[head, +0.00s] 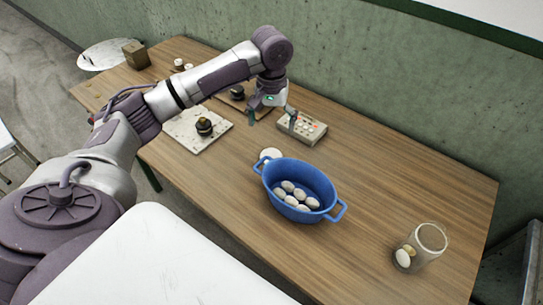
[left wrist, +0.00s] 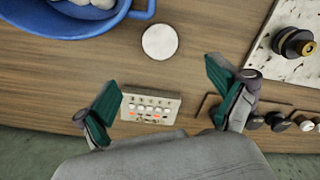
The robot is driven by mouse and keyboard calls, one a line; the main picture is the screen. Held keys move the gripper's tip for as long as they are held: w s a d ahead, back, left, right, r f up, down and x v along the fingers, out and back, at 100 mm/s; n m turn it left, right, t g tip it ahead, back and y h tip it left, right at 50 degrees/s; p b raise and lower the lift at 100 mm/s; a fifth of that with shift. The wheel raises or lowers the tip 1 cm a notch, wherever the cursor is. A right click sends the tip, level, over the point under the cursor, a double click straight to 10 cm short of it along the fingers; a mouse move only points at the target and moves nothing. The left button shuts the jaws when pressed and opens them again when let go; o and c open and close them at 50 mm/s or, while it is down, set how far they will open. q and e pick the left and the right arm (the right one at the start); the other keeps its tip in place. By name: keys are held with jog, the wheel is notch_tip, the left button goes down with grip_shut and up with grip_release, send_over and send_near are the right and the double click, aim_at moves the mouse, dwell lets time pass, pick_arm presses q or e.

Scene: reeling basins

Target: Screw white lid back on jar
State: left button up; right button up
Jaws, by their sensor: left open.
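The white lid (head: 271,154) is a flat round disc lying on the wooden table beside the blue basin; it also shows in the left wrist view (left wrist: 160,42). The clear glass jar (head: 430,240) stands open-topped at the table's right end, with a few pale egg-shaped pieces inside. My left gripper (head: 272,114) is open and empty, above the table on the far side of the lid. In the left wrist view its spread green-padded fingers (left wrist: 163,82) point toward the lid, which lies beyond their tips. My right gripper is not in view.
The blue basin (head: 332,204), holding several white oval pieces, stands between lid and jar. A grey button box (head: 303,127) is close to my left gripper. A pale slab (head: 190,137) bears a dark knobbed piece (head: 204,126). Bare table lies between basin and jar.

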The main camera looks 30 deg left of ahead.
pick_arm(q)
send_over(270, 155)
jog(key=f, duration=0.6)
jog(key=shift+d+f, duration=0.1)
jog(key=shift+d, duration=0.1)
jog(key=shift+f, duration=0.35)
jog(key=f, duration=0.1)
jog(key=f+p, duration=0.1)
jog(key=f, duration=0.2)
jog(key=shift+s+d+f, duration=0.1)
jog(key=shift+s, duration=0.15)
jog(key=shift+f+p, duration=0.3)
jog(key=shift+f, duration=0.2)
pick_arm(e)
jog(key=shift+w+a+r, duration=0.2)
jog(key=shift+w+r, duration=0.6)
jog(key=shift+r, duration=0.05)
pick_arm(q)
jog(key=c, duration=0.8)
